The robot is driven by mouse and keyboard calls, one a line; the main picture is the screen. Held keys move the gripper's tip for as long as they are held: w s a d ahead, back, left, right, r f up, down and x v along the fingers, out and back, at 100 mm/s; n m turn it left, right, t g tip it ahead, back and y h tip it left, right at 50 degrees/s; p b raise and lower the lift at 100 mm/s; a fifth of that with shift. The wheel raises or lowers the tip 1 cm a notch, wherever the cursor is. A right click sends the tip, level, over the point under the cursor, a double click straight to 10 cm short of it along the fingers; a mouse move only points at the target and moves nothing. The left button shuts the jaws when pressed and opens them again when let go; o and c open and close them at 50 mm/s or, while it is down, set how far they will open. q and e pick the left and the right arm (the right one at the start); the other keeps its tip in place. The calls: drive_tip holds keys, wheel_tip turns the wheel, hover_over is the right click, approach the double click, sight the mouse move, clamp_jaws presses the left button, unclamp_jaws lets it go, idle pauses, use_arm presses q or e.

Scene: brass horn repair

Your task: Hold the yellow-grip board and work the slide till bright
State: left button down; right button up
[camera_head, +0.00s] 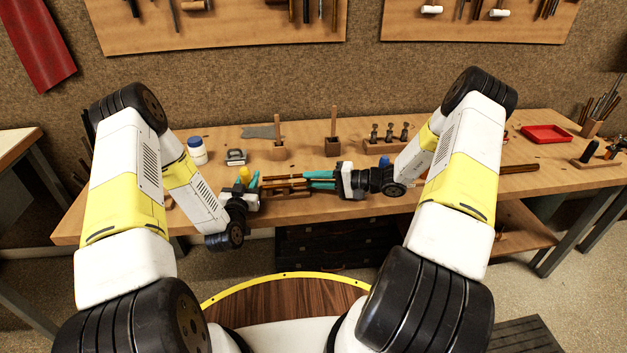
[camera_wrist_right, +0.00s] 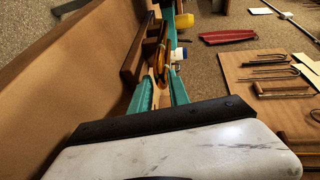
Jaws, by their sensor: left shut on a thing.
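A dark wooden board with brass-coloured tubes (camera_head: 285,183) spans the space between my two grippers above the bench's front edge. A yellow grip (camera_head: 244,174) stands up at its left end. My left gripper (camera_head: 254,182) has its teal fingers at that end and is shut on the board, the contact partly hidden. My right gripper (camera_head: 312,179) points left, its teal fingers at the board's right end. In the right wrist view its fingers flank a pale strip, with the brass-coloured slide (camera_wrist_right: 161,60) just beyond. I cannot tell whether they grip it.
Behind on the bench (camera_head: 225,210) stand a white jar with a blue lid (camera_head: 197,151), a small grey device (camera_head: 236,157), two wooden blocks with upright sticks (camera_head: 333,143) and a rack of mouthpiece-like parts (camera_head: 388,143). A red tray (camera_head: 545,134) lies far right.

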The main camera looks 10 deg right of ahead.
drive_tip(key=shift+c, duration=0.4)
clamp_jaws()
idle(0.9)
